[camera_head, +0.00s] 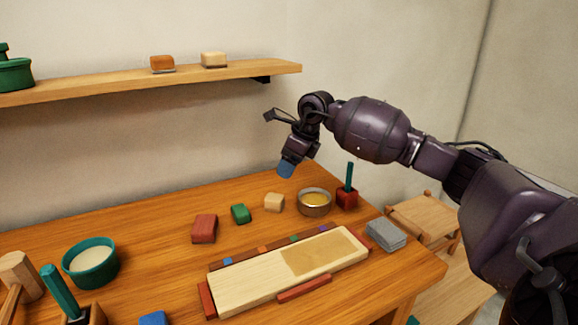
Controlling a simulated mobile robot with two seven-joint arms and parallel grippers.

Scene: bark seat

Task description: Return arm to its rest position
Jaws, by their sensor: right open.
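My right arm comes in from the right and is raised above the back of the wooden table (150,215). My right gripper (286,169) is at the end of its bent wrist, pointing down, with a blue tip. It is open, well above the table and apart from the objects there. The gap between its fingers is hard to make out from here. My left gripper is not in view.
Below my right gripper are a beige block (274,202), a green block (241,214), a red block (204,229) and a bowl (315,203). A pale board (250,284) lies in front. A shelf (110,80) is on the wall, and a stool (425,215) stands right.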

